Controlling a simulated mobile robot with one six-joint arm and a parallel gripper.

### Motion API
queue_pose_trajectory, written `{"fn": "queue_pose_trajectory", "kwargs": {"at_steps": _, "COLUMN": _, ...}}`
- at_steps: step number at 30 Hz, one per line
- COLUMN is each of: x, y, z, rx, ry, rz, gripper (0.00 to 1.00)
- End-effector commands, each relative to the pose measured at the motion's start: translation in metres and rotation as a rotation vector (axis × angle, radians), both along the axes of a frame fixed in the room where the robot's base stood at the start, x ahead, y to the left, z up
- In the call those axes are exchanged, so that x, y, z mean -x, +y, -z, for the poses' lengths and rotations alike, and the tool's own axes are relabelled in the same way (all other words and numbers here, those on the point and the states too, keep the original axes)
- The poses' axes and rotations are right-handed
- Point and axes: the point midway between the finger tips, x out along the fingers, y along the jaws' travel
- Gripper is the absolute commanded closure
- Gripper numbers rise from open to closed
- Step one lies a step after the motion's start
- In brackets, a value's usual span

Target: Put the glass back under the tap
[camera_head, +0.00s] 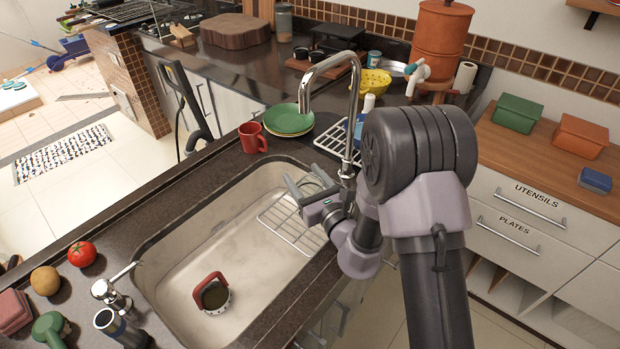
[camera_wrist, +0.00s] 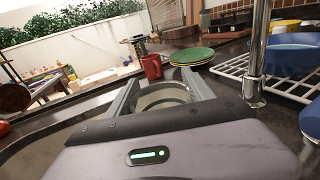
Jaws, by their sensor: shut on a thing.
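My gripper (camera_head: 304,184) is over the far right end of the sink, close to the base of the chrome tap (camera_head: 353,125). It is shut on a clear glass (camera_wrist: 164,96), whose round rim shows between the two fingers in the wrist view. The glass is hard to make out in the head view, and its lower part is hidden. In the head view the tap's spout end appears above the gripper. The tap's post (camera_wrist: 258,55) stands to the right of the gripper in the wrist view.
The sink (camera_head: 190,262) holds a wire rack (camera_head: 292,226) and a red-handled round item (camera_head: 213,293). A red mug (camera_head: 252,137), stacked plates (camera_head: 288,120) and a white dish rack (camera_head: 325,143) stand on the counter behind. A clay water filter (camera_head: 437,40) is at the back right.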

Motion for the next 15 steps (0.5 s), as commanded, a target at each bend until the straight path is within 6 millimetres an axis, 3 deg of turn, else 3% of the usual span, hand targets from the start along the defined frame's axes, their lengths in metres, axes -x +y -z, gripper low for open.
{"fn": "queue_pose_trajectory", "kwargs": {"at_steps": 7, "x": -0.0001, "y": 0.0002, "z": 0.0013, "rx": 0.0, "ry": -0.001, "rz": -0.001, "gripper": 1.0}}
{"fn": "queue_pose_trajectory", "kwargs": {"at_steps": 8, "x": 0.0, "y": 0.0002, "z": 0.001, "rx": 0.0, "ry": 0.0, "rz": -0.002, "gripper": 0.35}}
{"fn": "queue_pose_trajectory", "kwargs": {"at_steps": 11, "x": -0.0001, "y": 0.0003, "z": 0.0002, "rx": 0.0, "ry": 0.0, "rz": -0.002, "gripper": 0.18}}
{"fn": "queue_pose_trajectory", "kwargs": {"at_steps": 15, "x": 0.0, "y": 0.0002, "z": 0.0002, "rx": 0.0, "ry": -0.001, "rz": -0.002, "gripper": 0.18}}
